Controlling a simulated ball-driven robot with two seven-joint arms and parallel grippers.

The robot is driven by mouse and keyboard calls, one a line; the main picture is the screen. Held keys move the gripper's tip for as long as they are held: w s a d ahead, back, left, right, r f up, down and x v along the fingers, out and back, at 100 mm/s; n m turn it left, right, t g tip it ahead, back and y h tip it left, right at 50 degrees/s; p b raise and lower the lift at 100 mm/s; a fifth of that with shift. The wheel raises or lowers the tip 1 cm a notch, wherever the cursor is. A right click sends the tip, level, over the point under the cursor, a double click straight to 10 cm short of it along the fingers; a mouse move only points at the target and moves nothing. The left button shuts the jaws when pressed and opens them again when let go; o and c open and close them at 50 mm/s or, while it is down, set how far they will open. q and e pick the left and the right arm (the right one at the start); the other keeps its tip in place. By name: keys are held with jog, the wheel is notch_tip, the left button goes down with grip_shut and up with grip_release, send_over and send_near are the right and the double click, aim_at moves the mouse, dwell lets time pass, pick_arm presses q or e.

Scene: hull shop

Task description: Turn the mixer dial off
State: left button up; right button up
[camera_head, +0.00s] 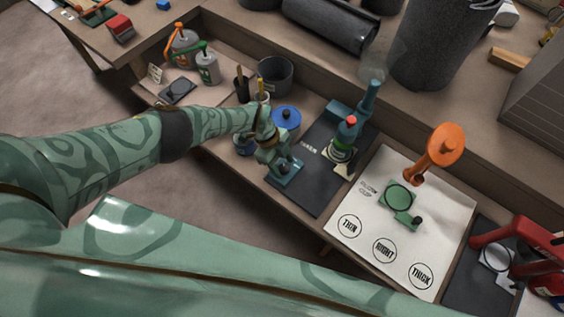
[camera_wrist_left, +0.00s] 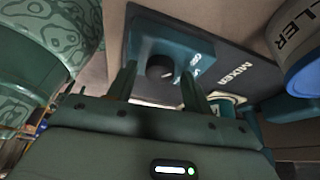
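The mixer is a teal stand (camera_head: 360,105) on a dark mat marked MIXER (camera_head: 305,190). Its dial, a round dark knob (camera_wrist_left: 160,68), sits on a teal control box (camera_wrist_left: 150,35), which also shows in the head view (camera_head: 288,172). A pale mark shows on the knob; the small lettering beside it is hard to read. My left gripper (camera_wrist_left: 160,88) is open, with one finger on each side of the knob in the wrist view. I cannot tell whether the fingers touch it. In the head view the gripper (camera_head: 276,155) is over the box. My right gripper is not in view.
A can marked FILLER (camera_wrist_left: 303,45) stands close to the right of my left gripper in the wrist view. A blue-lidded pot (camera_head: 286,118) is just behind it. A white board (camera_head: 440,205) with labelled circles and an orange tool (camera_head: 442,148) lie right.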

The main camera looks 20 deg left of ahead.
pick_arm(q)
jog(key=p+v, duration=0.9)
jog(key=v, duration=0.7)
jog(key=shift+a, duration=0.2)
jog(key=shift+w, duration=0.1)
